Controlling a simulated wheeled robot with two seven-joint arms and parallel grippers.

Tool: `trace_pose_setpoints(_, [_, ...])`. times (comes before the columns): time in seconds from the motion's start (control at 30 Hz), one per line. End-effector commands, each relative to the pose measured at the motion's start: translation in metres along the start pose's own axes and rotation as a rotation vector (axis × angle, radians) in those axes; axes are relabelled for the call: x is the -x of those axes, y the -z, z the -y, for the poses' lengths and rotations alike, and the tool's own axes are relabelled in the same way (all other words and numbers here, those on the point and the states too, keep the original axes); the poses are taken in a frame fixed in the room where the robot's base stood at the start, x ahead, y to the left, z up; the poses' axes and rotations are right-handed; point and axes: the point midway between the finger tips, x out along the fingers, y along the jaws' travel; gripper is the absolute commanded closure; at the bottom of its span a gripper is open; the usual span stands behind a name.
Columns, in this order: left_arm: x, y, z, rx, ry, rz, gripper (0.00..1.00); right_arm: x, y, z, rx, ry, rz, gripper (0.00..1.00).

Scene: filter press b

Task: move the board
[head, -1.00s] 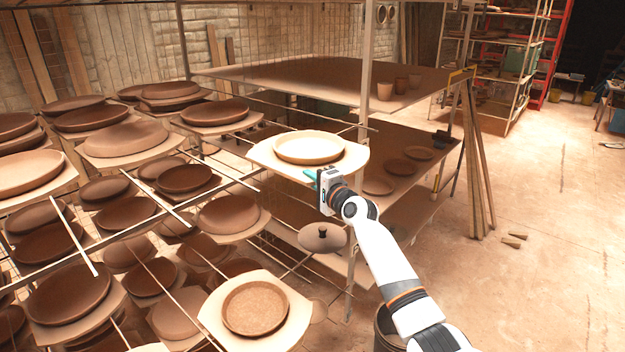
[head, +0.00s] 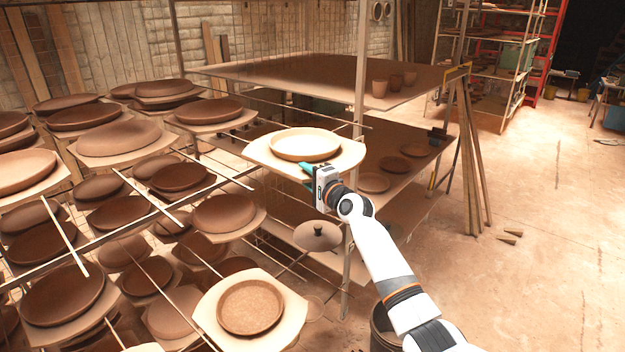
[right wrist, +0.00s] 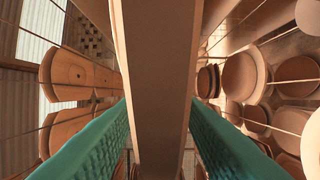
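The board (head: 262,153) is a pale slab with clipped corners, carrying a round tan dish (head: 305,146). It is at the right end of the rack's upper level, beside an upright post. My right gripper (head: 309,169) is at the board's near edge, its teal fingers partly hidden under the rim. In the right wrist view the board's edge (right wrist: 158,80) runs between the two fingers, which lie against both its faces. Whether the board still rests on the rails is hard to tell. My left gripper is not in view.
Rack rails (head: 160,205) hold several other boards with brown dishes to the left and below. A lower board with a dish (head: 250,307) is at the front. A wide shelf (head: 320,78) with cups stands behind. Open floor (head: 545,270) lies to the right.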

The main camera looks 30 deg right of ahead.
Motion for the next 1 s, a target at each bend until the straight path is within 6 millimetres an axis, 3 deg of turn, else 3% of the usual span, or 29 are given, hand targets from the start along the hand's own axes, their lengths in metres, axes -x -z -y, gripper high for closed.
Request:
trace_pose_setpoints(0.17, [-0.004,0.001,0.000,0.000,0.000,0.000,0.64,0.013,0.001,0.002,0.000,-0.001,-0.002,0.64])
trace_pose_setpoints(0.7, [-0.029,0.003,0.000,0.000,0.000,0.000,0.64,0.103,-0.001,0.003,0.001,-0.001,0.001,0.64])
trace_pose_setpoints(1.0, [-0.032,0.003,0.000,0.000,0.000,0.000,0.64,0.119,-0.001,0.001,0.000,0.001,0.001,0.64])
